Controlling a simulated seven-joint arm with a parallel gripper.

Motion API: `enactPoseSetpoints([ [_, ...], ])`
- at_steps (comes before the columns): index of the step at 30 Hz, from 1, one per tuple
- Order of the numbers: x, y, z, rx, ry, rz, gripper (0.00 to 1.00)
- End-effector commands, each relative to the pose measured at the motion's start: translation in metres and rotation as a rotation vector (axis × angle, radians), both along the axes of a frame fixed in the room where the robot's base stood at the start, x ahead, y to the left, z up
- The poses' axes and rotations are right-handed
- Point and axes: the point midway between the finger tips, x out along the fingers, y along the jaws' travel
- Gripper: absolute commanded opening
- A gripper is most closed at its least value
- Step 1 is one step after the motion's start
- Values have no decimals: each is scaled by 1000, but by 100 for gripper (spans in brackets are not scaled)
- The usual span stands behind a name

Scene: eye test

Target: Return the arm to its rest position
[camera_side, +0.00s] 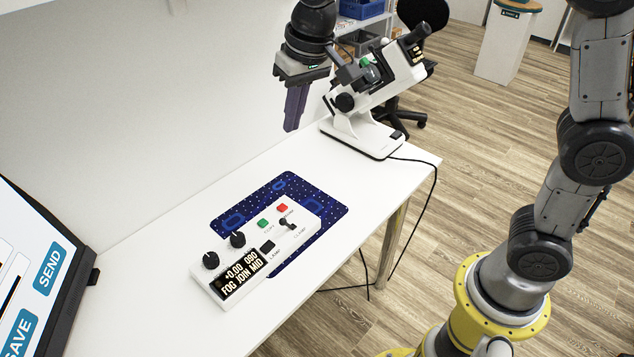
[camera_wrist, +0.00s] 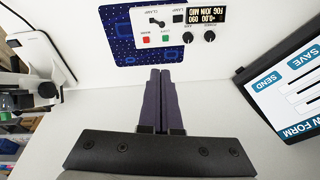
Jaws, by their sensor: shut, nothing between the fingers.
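My gripper (camera_side: 295,108) hangs above the back of the white table, fingers pointing down, to the left of the white eye-test instrument. In the wrist view its two dark purple fingers (camera_wrist: 160,76) lie together, shut, with nothing between them. The instrument (camera_side: 375,95) stands upright at the table's far end, and part of it shows at the left of the wrist view (camera_wrist: 22,80). The white control box (camera_side: 258,262) lies on the blue patterned mat (camera_side: 333,210), apart from my gripper. Its display reads "+0.00 090 FOG JOIN MID".
A screen (camera_side: 35,270) with SEND and SAVE buttons stands at the table's left end. The white table (camera_side: 190,325) is bare around the mat. A black cable (camera_side: 432,195) hangs from the instrument over the table edge. A black chair (camera_side: 422,14) stands behind.

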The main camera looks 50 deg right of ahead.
Motion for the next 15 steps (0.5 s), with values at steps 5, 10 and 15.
enactPoseSetpoints([
  [5, -61, -48, 43, 12, -110, -40, 0],
  [10, -126, -81, 55, 1, -198, -50, 0],
  [15, -191, -101, 40, -28, -269, -35, 0],
])
